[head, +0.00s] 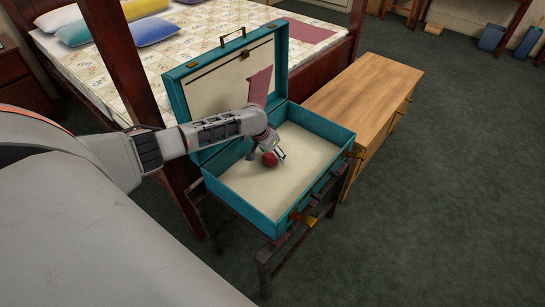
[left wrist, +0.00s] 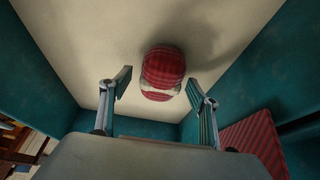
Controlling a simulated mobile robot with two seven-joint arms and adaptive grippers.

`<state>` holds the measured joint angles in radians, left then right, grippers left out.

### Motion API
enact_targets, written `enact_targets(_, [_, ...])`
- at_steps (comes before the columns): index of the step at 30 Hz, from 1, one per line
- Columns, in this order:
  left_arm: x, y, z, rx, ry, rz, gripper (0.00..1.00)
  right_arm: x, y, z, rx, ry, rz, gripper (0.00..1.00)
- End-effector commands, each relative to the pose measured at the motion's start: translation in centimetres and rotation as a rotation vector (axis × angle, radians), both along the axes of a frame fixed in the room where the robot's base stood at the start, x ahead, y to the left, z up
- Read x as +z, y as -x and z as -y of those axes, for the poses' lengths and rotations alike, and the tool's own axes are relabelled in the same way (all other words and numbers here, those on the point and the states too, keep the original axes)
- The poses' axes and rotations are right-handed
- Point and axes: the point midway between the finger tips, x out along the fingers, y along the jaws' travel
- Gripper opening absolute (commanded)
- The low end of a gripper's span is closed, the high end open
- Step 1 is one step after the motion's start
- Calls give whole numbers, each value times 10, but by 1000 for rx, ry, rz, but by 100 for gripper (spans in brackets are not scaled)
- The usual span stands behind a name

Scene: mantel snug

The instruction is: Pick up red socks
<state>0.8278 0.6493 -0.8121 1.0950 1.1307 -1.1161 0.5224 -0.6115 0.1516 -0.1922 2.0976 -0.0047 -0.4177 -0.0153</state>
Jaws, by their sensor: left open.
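The red socks (head: 270,159), a rolled bundle with a pale band, lie on the cream floor of the open teal suitcase (head: 240,205). In the left wrist view the socks (left wrist: 163,68) show beyond and between the two fingers. My left gripper (head: 281,154) is inside the suitcase, right by the socks. In the left wrist view my left gripper (left wrist: 158,86) is open, with a finger to either side of the bundle and no clear contact. My right gripper is out of view.
A dark red cloth (head: 260,87) hangs at the suitcase's back by the raised lid. The suitcase stands on a dark rack (head: 265,270). A wooden cabinet (head: 360,92) stands to the right and a bed (head: 190,45) behind. Green carpet is free at right.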

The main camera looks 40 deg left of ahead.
Motion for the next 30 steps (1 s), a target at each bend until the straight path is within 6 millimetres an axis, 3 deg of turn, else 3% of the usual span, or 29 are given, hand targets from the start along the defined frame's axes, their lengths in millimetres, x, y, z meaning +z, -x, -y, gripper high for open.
enact_targets(4, [0,0,0,0,0,-1,58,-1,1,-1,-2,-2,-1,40])
enact_targets(9, [0,0,0,0,0,-1,20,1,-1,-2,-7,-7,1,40])
enact_targets(24, [4,1,-1,1,-2,-1,20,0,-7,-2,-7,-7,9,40])
enact_targets(30, [42,-3,0,0,0,8,20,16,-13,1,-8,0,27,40])
